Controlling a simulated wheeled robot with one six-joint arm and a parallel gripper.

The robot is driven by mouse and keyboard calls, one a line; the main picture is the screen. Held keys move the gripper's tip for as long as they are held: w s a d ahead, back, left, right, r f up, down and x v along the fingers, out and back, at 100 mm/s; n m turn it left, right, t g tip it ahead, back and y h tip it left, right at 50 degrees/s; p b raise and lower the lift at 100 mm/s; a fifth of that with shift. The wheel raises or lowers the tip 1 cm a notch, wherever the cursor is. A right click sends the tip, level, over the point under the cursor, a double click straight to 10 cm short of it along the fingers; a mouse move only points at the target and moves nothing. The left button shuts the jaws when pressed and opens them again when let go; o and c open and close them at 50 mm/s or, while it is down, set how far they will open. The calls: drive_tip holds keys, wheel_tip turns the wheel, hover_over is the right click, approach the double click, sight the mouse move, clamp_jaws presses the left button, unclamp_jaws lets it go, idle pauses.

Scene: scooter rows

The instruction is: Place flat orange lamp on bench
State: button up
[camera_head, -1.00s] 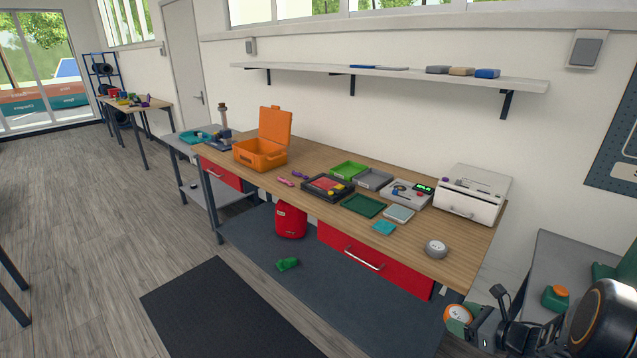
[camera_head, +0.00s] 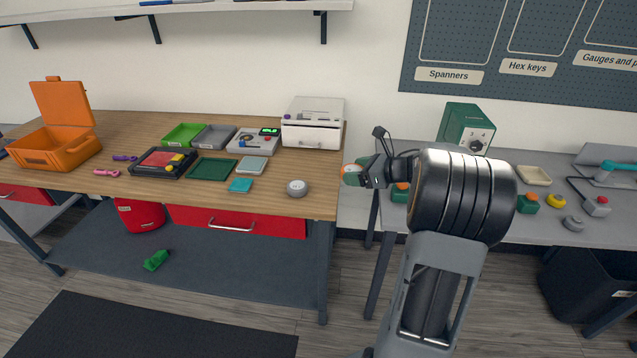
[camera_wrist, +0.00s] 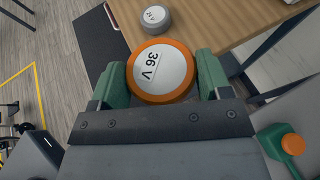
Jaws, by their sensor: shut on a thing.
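A flat round orange lamp (camera_wrist: 161,72) with a white face marked "36 V" sits between the green fingers of my gripper (camera_wrist: 160,82) in the wrist view. My gripper (camera_head: 358,173) is shut on it; in the head view the lamp (camera_head: 351,175) shows small at the fingertips, beyond the right edge of the wooden bench (camera_head: 318,200). A grey round lamp (camera_head: 297,188) lies on the bench near its front right corner. The same grey lamp, marked "24 V", shows in the wrist view (camera_wrist: 156,17).
A grey table (camera_head: 545,223) with a green machine (camera_head: 466,128) stands right. The bench's front right is mostly clear.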

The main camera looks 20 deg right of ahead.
drive_tip(key=x, duration=0.5)
drive_tip(key=shift+w+d+f+p, duration=0.1)
drive_tip(key=shift+w+d+p, duration=0.15)
drive_tip(key=shift+p, duration=0.1)
hover_over(327, 195)
drive_tip(key=s, duration=0.1)
drive_tip(key=f, duration=0.4)
drive_tip(key=shift+s+d+f, duration=0.15)
drive_tip(key=shift+d+f, duration=0.15)
drive_tip(key=shift+w+a+f, duration=0.25)
drive_tip(key=shift+w+f, duration=0.2)
drive_tip(key=shift+f, duration=0.25)
drive_tip(key=shift+w+f+p, duration=0.15)
drive_tip(key=shift+f+p, duration=0.2)
drive_tip(key=shift+f, duration=1.25)
drive_tip(key=shift+f, duration=0.2)
drive_tip(key=o, duration=1)
drive_tip(key=shift+r, duration=0.15)
